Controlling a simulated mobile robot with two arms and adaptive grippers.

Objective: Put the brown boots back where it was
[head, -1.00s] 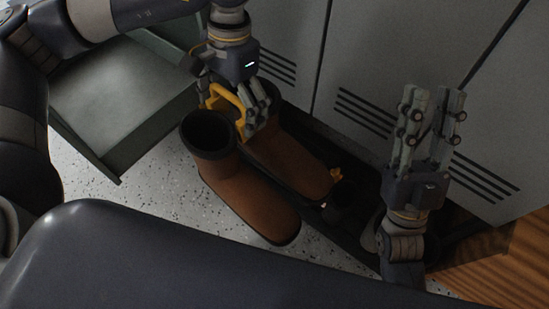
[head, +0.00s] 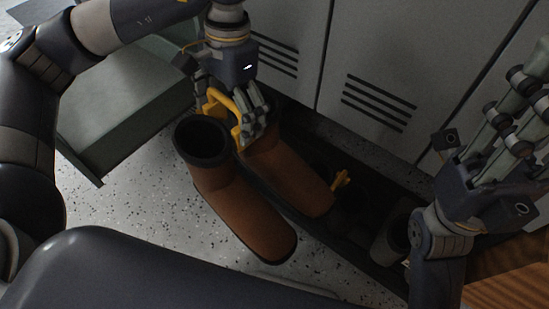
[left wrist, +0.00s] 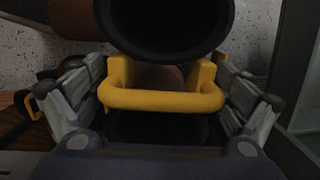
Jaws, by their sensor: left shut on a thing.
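The brown boots are a pair with dark rims and soles. The nearer boot (head: 238,214) hangs or stands over the speckled floor, and the farther boot (head: 290,178) overlaps the dark tray (head: 335,240). I cannot tell whether their soles touch anything. A yellow handle (head: 214,106) sits at the boot tops. My left gripper (head: 232,122) is shut on this handle; in the left wrist view, the handle (left wrist: 160,98) lies between my fingers, with a dark boot opening (left wrist: 165,25) beyond. My right gripper (head: 515,105) is at the right, fingers apart and empty, with its tips near the picture edge.
Grey lockers (head: 390,60) with vents stand behind the tray. A dark grey container (head: 390,238) and another yellow part (head: 341,180) show at the tray. A grey-green open drawer or box (head: 115,120) is at the left. Speckled floor (head: 130,215) is clear at the lower left.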

